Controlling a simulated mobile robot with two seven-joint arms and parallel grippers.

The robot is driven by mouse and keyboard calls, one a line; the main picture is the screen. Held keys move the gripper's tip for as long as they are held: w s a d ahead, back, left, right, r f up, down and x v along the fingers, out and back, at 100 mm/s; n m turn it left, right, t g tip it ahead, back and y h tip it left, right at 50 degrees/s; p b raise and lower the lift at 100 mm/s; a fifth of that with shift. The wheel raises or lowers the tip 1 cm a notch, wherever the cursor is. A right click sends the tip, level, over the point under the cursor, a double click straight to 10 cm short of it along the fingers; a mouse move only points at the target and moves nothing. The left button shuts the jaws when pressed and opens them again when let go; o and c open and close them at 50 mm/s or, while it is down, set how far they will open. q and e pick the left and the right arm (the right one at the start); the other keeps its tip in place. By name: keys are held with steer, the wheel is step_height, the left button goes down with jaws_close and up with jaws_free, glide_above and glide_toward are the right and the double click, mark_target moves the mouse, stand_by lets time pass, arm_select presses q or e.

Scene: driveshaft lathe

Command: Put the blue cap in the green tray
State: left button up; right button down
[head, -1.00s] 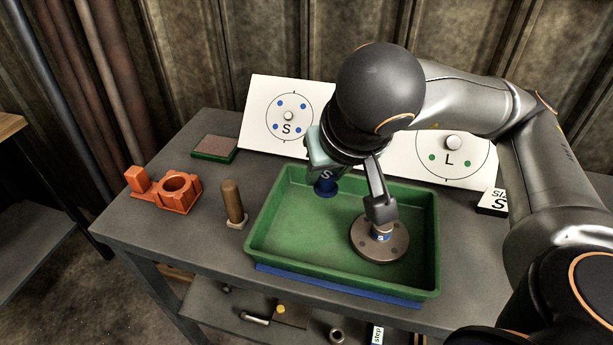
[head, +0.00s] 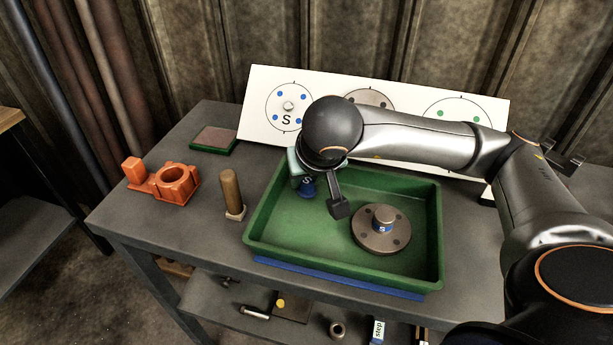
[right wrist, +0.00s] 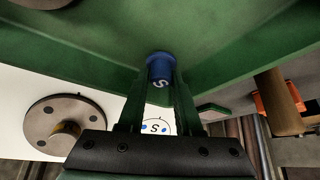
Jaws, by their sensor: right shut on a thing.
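The blue cap (head: 307,187), marked S, is held between the fingertips of my right gripper (head: 301,174). It also shows at the fingertips in the right wrist view (right wrist: 160,67). The right gripper is shut on it and points down at the back left part of the green tray (head: 262,235). The cap appears over the tray's inside; its exact height above the floor cannot be told. My left gripper is not in view.
A grey flange disc (head: 370,241) with a blue S-marked band lies in the tray's right half. A white panel (head: 252,97) stands behind. Left of the tray are a brown peg (head: 231,190), an orange fixture (head: 162,189) and a green-edged pad (head: 214,139).

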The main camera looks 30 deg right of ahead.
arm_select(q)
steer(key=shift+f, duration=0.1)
arm_select(e)
steer(key=shift+f+b, duration=0.2)
steer(key=shift+b, duration=0.1)
steer(key=c, duration=0.6)
jaws_free()
steer(key=shift+r, duration=0.1)
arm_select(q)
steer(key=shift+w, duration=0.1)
arm_select(e)
steer(key=shift+r+p, duration=0.25)
steer(key=shift+p, duration=0.2)
arm_select(q)
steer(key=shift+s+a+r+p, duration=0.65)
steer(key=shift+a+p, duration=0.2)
steer(key=shift+p, duration=0.35)
arm_select(e)
steer(key=shift+v, duration=5.95)
steer(key=shift+s+f, duration=0.1)
